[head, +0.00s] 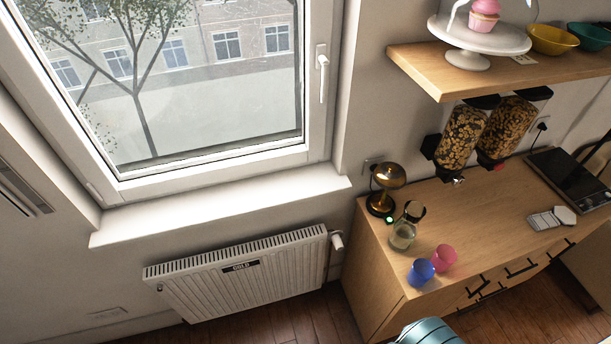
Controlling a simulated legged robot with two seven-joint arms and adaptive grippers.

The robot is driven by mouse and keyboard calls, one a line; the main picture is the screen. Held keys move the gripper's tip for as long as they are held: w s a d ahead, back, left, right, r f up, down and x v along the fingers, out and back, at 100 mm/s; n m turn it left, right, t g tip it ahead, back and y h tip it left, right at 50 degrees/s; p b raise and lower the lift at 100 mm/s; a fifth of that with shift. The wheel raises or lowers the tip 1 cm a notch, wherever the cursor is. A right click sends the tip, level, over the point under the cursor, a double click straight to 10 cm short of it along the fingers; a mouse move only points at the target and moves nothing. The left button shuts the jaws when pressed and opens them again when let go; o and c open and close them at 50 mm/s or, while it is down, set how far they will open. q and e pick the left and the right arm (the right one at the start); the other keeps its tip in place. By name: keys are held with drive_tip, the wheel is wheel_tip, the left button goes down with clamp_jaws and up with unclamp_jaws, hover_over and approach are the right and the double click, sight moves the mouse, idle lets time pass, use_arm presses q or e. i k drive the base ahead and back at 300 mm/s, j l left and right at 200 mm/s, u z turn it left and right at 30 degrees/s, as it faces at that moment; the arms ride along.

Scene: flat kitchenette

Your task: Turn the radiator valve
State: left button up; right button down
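A white ribbed radiator (245,274) hangs on the wall below the window sill. A small dark label (241,266) with light letters, which seem to read "COLD", is on its front. The white radiator valve (337,241) sits at the radiator's upper right end, close to the left side of the wooden cabinet. A pipe runs down from the valve area. Neither of my grippers shows in the head view, and nothing is touching the valve.
The wooden cabinet (370,285) stands right of the valve. On it are a brass lamp (389,177), a glass carafe (404,232), a blue cup (420,272) and a pink cup (444,258). A teal ribbed object (428,333) shows at the bottom edge. Wooden floor (310,318) is clear below the radiator.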

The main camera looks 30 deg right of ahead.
sight(339, 246)
drive_tip(key=l+z, duration=0.1)
drive_tip(key=z, duration=1.2)
